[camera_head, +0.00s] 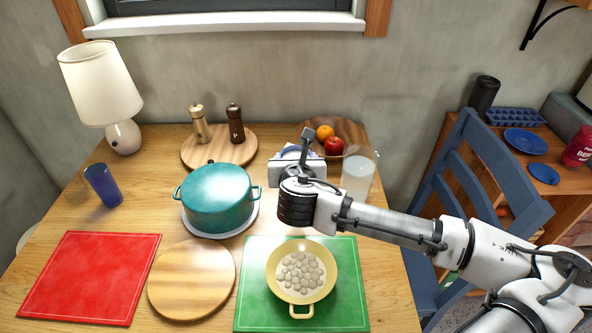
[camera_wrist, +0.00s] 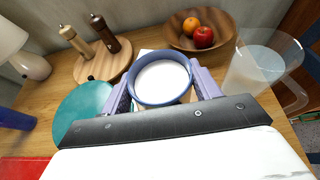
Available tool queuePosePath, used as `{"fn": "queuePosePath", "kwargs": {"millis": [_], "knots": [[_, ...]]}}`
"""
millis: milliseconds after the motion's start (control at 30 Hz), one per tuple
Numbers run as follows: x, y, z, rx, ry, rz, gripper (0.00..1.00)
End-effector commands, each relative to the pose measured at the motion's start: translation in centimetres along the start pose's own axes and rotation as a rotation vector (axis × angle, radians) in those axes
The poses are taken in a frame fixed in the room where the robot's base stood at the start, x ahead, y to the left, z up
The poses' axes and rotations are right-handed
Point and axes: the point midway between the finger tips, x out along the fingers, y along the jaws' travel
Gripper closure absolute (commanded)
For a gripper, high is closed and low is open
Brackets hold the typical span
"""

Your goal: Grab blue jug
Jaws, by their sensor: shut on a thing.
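The blue jug (camera_wrist: 162,97) is a round vessel with a blue rim, white inside, seen from above in the wrist view. My gripper (camera_wrist: 163,80) is shut on it, with one purple-blue finger at each side. In the head view, my gripper (camera_head: 296,160) is at the back middle of the table, and only a bit of blue rim (camera_head: 293,149) shows behind it. The jug's lower body and base are hidden, so I cannot tell whether it touches the table.
A clear pitcher (camera_head: 357,180) stands close on the right. A fruit bowl (camera_head: 350,131) is behind, and a teal pot (camera_head: 217,200) is on the left. A round board with two mills (camera_head: 235,124) is back left. A yellow pan (camera_head: 302,272) sits in front on a green mat (camera_head: 350,310).

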Motion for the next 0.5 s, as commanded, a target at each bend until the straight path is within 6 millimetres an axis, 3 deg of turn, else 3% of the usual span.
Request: {"fn": "queuePosePath", "kwargs": {"millis": [500], "knots": [[-2.1, 0.0, 5.3, -0.001, -0.005, 0.0, 0.99]]}}
